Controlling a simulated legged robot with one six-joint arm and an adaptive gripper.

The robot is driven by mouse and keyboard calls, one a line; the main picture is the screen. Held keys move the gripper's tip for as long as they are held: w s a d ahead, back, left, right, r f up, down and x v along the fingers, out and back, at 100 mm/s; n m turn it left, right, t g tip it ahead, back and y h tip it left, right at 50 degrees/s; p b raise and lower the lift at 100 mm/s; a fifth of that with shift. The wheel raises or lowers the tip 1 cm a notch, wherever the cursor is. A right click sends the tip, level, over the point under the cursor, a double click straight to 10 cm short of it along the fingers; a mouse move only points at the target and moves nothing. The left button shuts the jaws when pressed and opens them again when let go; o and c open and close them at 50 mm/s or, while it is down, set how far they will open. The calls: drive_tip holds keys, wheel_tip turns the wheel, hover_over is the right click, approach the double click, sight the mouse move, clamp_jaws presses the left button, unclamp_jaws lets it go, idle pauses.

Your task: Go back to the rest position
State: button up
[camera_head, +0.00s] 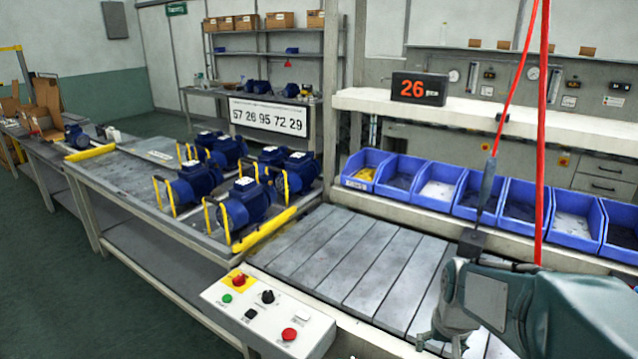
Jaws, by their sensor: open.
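My gripper (452,338) is at the lower right, at the end of my grey-green arm, above the slatted grey bench. Its fingers point down and look apart, with nothing seen between them. The fingertips lie near the bottom edge of the picture, so their height above the slats is hard to tell. A dark tool (484,195) hangs on a red cord just behind the gripper; I cannot tell whether they touch.
Several blue pumps (247,203) with yellow handles stand on the left table. A control panel (263,312) with buttons is at the front. Blue bins (434,186) line the bench back below a shelf with a "26" display (418,89). The slatted bench (350,262) is bare at its middle.

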drive_tip(key=s+a+r+n+t, duration=0.1)
drive_tip(key=s+a+r, duration=0.2)
drive_tip(key=s+r, duration=0.2)
drive_tip(key=s+a+r+n+t, duration=0.1)
drive_tip(key=s+a+r, duration=0.3)
drive_tip(key=s, duration=0.5)
drive_tip(key=shift+s+r+t, duration=0.35)
drive_tip(key=shift+r+t, duration=0.05)
drive_tip(key=shift+t, duration=0.4)
